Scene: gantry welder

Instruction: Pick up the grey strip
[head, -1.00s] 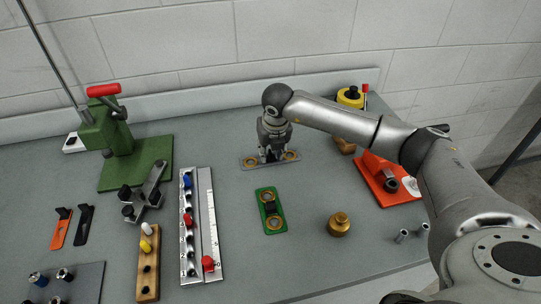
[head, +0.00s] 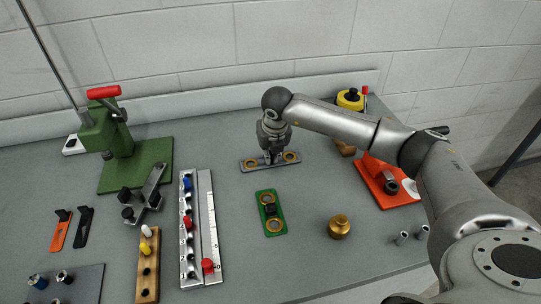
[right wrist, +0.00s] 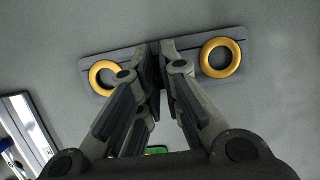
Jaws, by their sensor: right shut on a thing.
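The grey strip (head: 280,162) is a flat bar with a gold ring near each end. It lies at the back of the bench and also shows at the top of the right wrist view (right wrist: 192,47). My right gripper (head: 271,159) points down over the strip's middle, its fingers shut on it between the two rings. In the right wrist view the fingertips (right wrist: 160,72) are close together at the strip's middle and hide the part they hold. I cannot see clear space under the strip. My left gripper is not in view.
A slotted rail with coloured pegs (head: 187,245) and a ruler (head: 210,225) are to the left, a green press (head: 120,150) further left. A brass knob (head: 339,226) and orange fixture (head: 380,182) are right.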

